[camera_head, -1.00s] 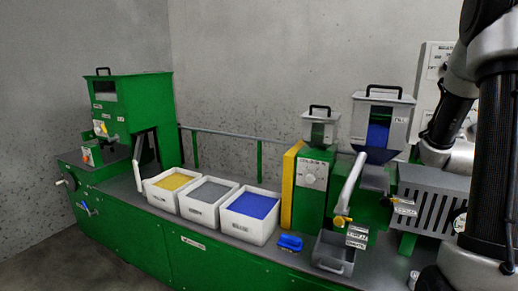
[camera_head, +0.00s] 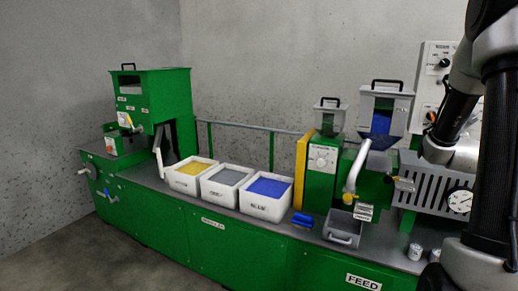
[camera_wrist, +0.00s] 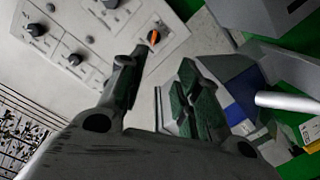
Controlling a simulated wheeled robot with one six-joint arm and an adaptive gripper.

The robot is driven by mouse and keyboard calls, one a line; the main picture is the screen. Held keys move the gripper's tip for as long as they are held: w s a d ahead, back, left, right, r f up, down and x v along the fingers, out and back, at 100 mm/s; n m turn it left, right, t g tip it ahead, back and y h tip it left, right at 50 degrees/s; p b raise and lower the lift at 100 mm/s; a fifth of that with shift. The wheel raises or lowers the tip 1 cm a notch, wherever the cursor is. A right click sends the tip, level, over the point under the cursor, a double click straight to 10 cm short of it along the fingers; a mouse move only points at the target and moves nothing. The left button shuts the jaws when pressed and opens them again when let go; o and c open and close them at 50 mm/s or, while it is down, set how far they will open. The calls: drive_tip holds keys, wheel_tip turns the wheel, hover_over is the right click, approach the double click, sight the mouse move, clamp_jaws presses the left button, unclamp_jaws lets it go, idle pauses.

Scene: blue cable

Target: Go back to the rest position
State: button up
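My arm (camera_head: 492,150) stands at the right edge of the head view, where its gripper is out of sight. In the wrist view my gripper (camera_wrist: 162,78) has its two dark green-padded fingers apart, with nothing seen between them. Behind the fingers is a pale control panel (camera_wrist: 92,20) with black knobs and one orange-marked knob (camera_wrist: 153,37). The fingers look apart from the panel, though the distance is hard to tell.
A long green bench (camera_head: 240,255) carries a green machine (camera_head: 150,100), white bins of yellow (camera_head: 190,168), grey (camera_head: 227,177) and blue (camera_head: 268,188) material, a blue scoop-like item (camera_head: 302,220), a hopper (camera_head: 386,110) and a metal tray (camera_head: 343,232). Floor shows at lower left (camera_head: 70,255).

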drive_tip(key=s+a+f+m+g+y, duration=0.25)
drive_tip(key=f+g, duration=0.25)
drive_tip(key=f, duration=0.6)
drive_tip(key=s+a+f+g+y, duration=0.3)
drive_tip(key=s+a+g, duration=0.1)
drive_tip(key=s+a, duration=0.35)
drive_tip(key=s+a+r+n+y, duration=0.1)
drive_tip(key=s+a+r, duration=0.3)
drive_tip(key=s+a, duration=0.3)
drive_tip(key=s+a+r+n+g+y, duration=0.1)
drive_tip(key=s+a+r, duration=0.3)
drive_tip(key=s+a, duration=0.3)
drive_tip(key=s+a+r+n+y, duration=0.1)
drive_tip(key=s+a+r, duration=0.4)
drive_tip(key=s+a, duration=0.2)
drive_tip(key=shift+s+a+g, duration=0.25)
drive_tip(key=shift+a+g, duration=0.05)
drive_tip(key=shift+a, duration=0.2)
drive_tip(key=shift+r+y, duration=0.1)
drive_tip(key=shift+y, duration=0.15)
